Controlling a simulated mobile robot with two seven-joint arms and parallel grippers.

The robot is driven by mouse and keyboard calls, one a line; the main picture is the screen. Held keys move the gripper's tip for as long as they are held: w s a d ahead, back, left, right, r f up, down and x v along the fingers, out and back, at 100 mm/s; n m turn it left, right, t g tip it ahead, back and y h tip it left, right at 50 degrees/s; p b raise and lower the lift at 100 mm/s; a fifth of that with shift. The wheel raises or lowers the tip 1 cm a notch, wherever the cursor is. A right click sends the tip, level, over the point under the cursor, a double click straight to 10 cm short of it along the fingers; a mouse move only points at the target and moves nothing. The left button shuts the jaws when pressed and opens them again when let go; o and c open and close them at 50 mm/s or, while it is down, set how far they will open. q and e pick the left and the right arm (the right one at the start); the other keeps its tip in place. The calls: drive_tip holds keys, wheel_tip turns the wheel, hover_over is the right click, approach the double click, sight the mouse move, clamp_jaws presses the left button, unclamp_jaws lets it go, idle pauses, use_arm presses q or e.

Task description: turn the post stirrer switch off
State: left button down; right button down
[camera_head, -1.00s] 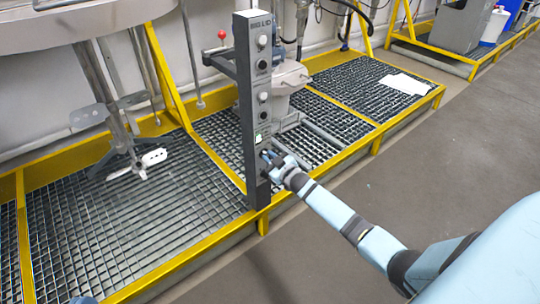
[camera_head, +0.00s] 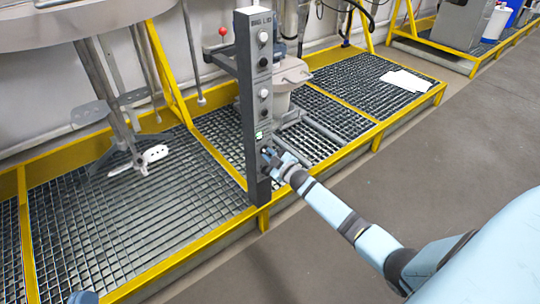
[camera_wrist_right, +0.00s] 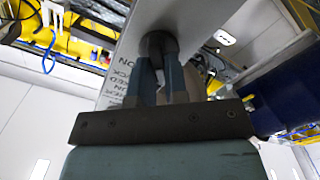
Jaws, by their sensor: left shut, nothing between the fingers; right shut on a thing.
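The dark post (camera_head: 251,110) stands upright at the front edge of the grating, with several round knobs on its face and a small green light (camera_head: 259,135) low down. My right gripper (camera_head: 268,156) is at the lowest part of the face, just below the green light. In the right wrist view its fingers (camera_wrist_right: 164,70) are shut on a dark round switch knob (camera_wrist_right: 158,42) on the post. The fingers hide most of the knob, so its angle cannot be read. Only a blue-grey bit of my left gripper (camera_head: 83,298) shows at the bottom left edge, away from the post.
A steel stirrer (camera_head: 125,130) hangs under a large drum (camera_head: 80,22) at the left. A yellow-framed grating (camera_head: 110,225) lies around the post. A grey vessel (camera_head: 287,85) stands behind it. Bare floor (camera_head: 420,180) is free at the right.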

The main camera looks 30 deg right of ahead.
drive_tip(key=c, duration=1.1)
unclamp_jaws()
drive_tip(key=shift+c, duration=0.2)
drive_tip(key=shift+s, duration=0.1)
